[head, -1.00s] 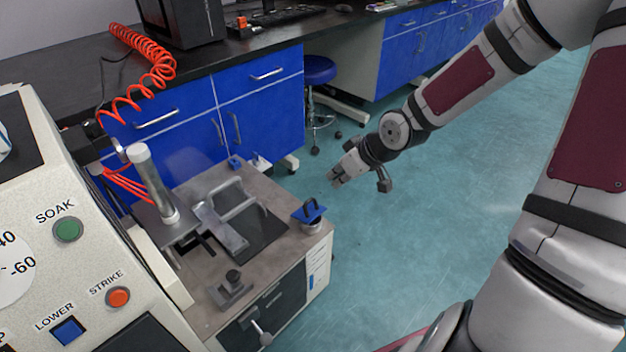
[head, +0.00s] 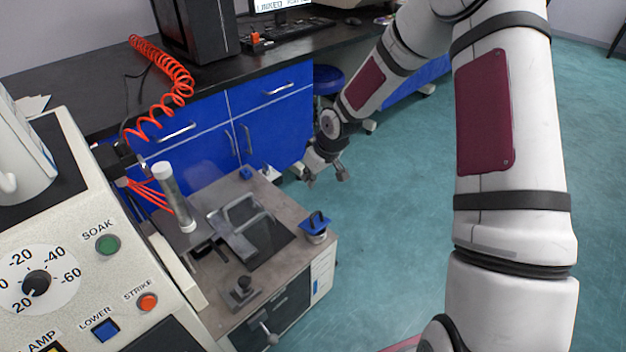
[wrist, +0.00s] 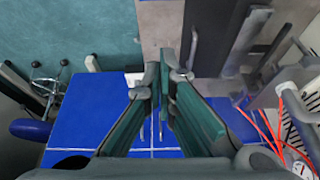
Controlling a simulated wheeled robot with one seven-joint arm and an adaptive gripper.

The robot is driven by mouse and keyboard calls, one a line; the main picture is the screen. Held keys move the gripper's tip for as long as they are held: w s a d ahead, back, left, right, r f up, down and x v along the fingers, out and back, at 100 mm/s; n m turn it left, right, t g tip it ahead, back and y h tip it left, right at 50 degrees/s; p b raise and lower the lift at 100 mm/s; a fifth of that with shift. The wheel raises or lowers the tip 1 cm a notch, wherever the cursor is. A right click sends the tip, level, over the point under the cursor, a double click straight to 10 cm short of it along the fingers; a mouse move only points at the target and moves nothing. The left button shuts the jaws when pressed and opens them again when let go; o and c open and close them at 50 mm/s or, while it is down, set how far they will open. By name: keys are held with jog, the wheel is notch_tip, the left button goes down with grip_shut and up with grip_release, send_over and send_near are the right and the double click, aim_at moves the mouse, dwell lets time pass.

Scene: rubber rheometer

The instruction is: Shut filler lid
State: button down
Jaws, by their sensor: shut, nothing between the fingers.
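I cannot tell for sure which part is the filler lid. A blue plate with a black handle (head: 316,222) sits on a small round pot at the right corner of the grey-topped cabinet. A grey frame with a bar handle (head: 243,226) stands on a dark plate in the middle of that top. My gripper (head: 306,175) is shut and empty. It is beyond the cabinet's far right edge, in front of the blue drawers. In the wrist view the green fingers (wrist: 162,90) are together, with the cabinet top at the upper part.
The white control panel (head: 75,255) with SOAK, STRIKE and LOWER buttons fills the lower left. A white jug (head: 22,150) stands on it. A pale upright cylinder (head: 174,195) rises by the cabinet. A coiled red hose (head: 165,75) hangs behind. Floor to the right is open.

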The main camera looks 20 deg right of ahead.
aim_at(317, 212)
jog(key=f+b, duration=0.1)
jog(key=f, duration=0.3)
jog(key=f+b, duration=0.1)
jog(key=f, duration=0.2)
jog(key=shift+w+a+f, duration=0.2)
jog(key=shift+f, duration=0.2)
jog(key=shift+s+d+f, duration=0.25)
jog(key=shift+s+f, duration=0.2)
jog(key=shift+s, duration=0.1)
jog(key=shift+s+d+f+t+y+b, duration=0.25)
jog(key=shift+s+d+t+y+b, duration=0.1)
jog(key=shift+s+t+b, duration=0.3)
jog(key=shift+s+d+f, duration=0.2)
jog(key=shift+s, duration=0.3)
jog(key=shift+s+d+f, duration=0.2)
jog(key=shift+s, duration=0.25)
